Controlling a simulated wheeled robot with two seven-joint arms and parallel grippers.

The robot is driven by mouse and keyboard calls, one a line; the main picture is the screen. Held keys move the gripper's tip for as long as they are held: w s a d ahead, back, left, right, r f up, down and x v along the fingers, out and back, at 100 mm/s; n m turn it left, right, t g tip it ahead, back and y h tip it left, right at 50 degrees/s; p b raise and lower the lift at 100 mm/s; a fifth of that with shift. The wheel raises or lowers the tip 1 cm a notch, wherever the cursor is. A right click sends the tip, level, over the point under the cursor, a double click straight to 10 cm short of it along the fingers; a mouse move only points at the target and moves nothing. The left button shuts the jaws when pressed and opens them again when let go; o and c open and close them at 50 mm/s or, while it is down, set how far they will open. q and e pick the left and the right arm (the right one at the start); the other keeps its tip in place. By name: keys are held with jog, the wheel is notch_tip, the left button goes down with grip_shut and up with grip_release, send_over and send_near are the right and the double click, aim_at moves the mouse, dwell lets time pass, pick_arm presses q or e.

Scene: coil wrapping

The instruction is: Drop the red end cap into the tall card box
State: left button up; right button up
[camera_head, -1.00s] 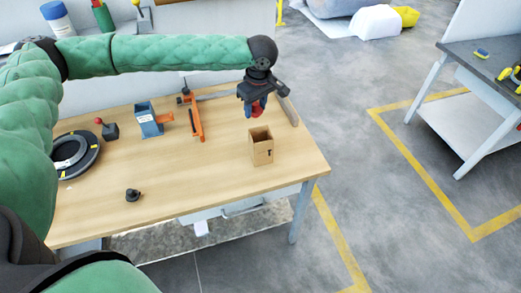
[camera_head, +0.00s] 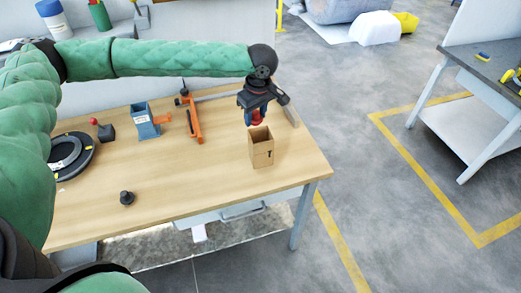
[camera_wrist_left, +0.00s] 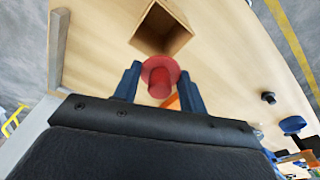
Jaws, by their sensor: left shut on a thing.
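The red end cap (camera_wrist_left: 160,77) is held between the blue fingertips of my left gripper (camera_wrist_left: 150,84) in the left wrist view. In the head view my left gripper (camera_head: 257,115) hangs just above and behind the tall card box (camera_head: 262,156), with a bit of the red cap (camera_head: 257,118) showing below it. The box is open at the top and stands upright near the table's right end. In the left wrist view the open box (camera_wrist_left: 173,42) appears just beyond the cap, and its inside looks empty. My right gripper is not in view.
The wooden table (camera_head: 190,190) holds a blue holder (camera_head: 143,122), an orange tool (camera_head: 193,120), a black ring-shaped coil (camera_head: 72,153) and a small black knob (camera_head: 127,198). A wooden bar (camera_head: 290,112) lies behind the box. The table around the box's front is clear.

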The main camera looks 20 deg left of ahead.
pick_arm(q)
jog(key=o, duration=1)
jog(key=shift+o, duration=0.2)
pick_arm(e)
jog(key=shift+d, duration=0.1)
pick_arm(q)
jog(key=shift+r, duration=0.1)
jog(key=shift+r, duration=0.25)
jog(key=r, duration=0.1)
jog(key=r+b, duration=0.1)
jog(key=r, duration=0.1)
jog(key=r+b, duration=0.1)
jog(key=r, duration=0.1)
jog(key=shift+s+d+r, duration=0.2)
jog(key=shift+d+r, duration=0.05)
jog(key=shift+d, duration=0.1)
jog(key=shift+r+b, duration=0.3)
jog(key=shift+r, duration=0.5)
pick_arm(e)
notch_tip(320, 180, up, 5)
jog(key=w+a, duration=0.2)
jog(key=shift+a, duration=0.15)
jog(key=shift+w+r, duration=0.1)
